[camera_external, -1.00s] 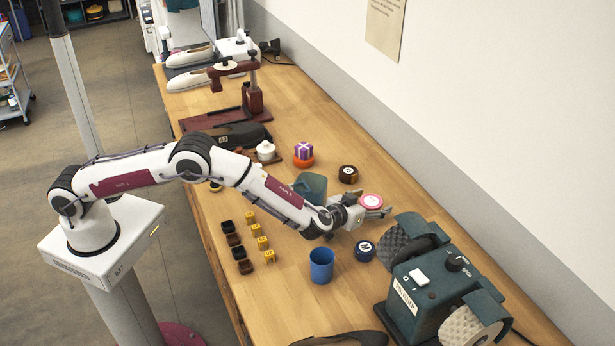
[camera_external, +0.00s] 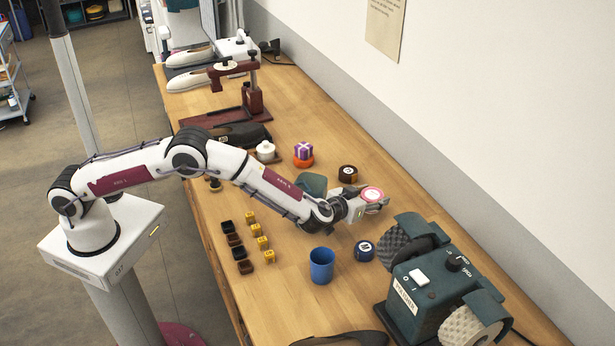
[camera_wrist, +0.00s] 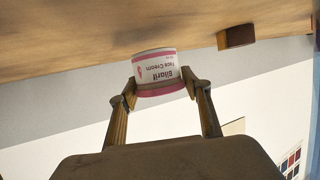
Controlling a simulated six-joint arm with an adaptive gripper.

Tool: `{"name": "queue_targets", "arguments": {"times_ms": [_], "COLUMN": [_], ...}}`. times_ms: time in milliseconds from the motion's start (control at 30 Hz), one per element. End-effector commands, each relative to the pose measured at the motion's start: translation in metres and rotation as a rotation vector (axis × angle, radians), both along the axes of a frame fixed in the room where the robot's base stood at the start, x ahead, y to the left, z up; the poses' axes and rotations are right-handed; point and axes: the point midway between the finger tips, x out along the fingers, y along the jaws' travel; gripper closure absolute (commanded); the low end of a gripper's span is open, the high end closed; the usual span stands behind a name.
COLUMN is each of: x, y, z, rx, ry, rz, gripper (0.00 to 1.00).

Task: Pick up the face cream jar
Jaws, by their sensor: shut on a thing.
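The face cream jar (camera_external: 372,194) is a small white and pink round jar with a pink-rimmed lid. In the wrist view the jar (camera_wrist: 156,73) shows its "Face Cream" label upside down. My gripper (camera_external: 375,201) is shut on the jar, over the right part of the workbench. In the wrist view the two fingertips (camera_wrist: 158,90) press on opposite sides of it. The fingers hide part of the jar's sides.
A blue cup (camera_external: 321,266) and a dark blue round tin (camera_external: 364,250) stand below the gripper in the picture. A black tin (camera_external: 348,174) stands behind it. A green grinder-like machine (camera_external: 425,290) is at right. A teal container (camera_external: 312,184) is partly hidden by my arm.

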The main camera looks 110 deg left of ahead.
Motion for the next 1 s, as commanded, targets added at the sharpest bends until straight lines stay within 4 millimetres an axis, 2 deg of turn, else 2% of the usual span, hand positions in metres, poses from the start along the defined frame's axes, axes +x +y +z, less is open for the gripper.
{"name": "queue_targets", "arguments": {"times_ms": [33,300,500,1000], "x": [0.001,0.001,0.001,0.000], "y": [0.000,0.000,0.000,0.000], "z": [0.010,0.050,0.069,0.075], "rx": [0.002,0.002,0.001,0.001], "ry": [-0.004,-0.004,-0.002,-0.001], "rz": [0.000,0.000,0.000,0.000], "gripper": [0.77,0.77,0.77,0.77]}}
